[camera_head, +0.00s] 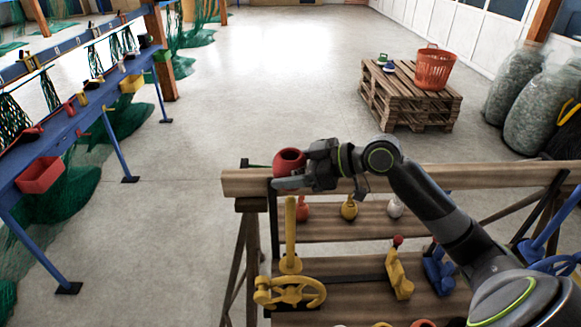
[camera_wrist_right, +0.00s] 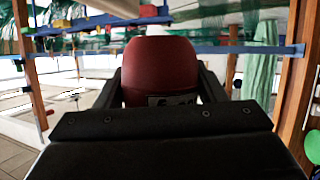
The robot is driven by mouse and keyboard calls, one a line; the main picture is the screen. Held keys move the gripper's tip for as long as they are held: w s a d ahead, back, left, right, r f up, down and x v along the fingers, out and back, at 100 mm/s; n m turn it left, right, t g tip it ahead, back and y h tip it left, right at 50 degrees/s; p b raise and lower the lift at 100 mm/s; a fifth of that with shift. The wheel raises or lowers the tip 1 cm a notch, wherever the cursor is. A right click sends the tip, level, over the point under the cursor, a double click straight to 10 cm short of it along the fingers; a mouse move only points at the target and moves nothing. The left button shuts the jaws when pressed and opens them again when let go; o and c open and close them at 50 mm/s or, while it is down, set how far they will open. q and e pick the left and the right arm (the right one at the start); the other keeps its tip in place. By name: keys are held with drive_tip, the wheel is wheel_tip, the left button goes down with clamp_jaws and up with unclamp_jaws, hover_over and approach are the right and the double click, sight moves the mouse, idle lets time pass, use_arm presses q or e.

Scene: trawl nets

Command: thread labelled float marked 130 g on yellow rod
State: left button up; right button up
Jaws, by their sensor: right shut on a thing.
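My right gripper (camera_head: 292,172) is shut on a dark red float (camera_head: 288,158). In the right wrist view the float (camera_wrist_right: 160,68) sits between the two fingers, and part of a pale label (camera_wrist_right: 172,100) shows low on it; its marking cannot be read. The yellow rod (camera_head: 290,228) stands upright on a yellow base near the left end of the wooden rack. In the head view the float appears above the rod's top and apart from it; the depth between them is hard to tell. My left gripper is not in view.
The wooden rack (camera_head: 345,235) carries a red float (camera_head: 303,211), a yellow float (camera_head: 349,209), a white float (camera_head: 395,207) and a yellow handwheel (camera_head: 290,292). A pallet stack (camera_head: 410,95) with an orange basket (camera_head: 434,68) stands behind. Open floor lies left of the rack.

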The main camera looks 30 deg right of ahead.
sight(295, 199)
drive_tip(key=shift+f+b, duration=0.4)
drive_tip(key=shift+f, duration=0.7)
drive_tip(key=shift+f+b, duration=0.9)
drive_tip(key=shift+b, duration=0.05)
drive_tip(key=shift+f+b, duration=1.2)
drive_tip(key=shift+f, duration=0.2)
drive_tip(key=shift+f+b, duration=0.75)
drive_tip(key=shift+f, duration=0.25)
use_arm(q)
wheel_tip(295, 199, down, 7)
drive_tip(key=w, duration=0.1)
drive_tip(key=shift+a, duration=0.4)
use_arm(e)
drive_tip(key=o, duration=1.1)
drive_tip(key=shift+c, duration=0.2)
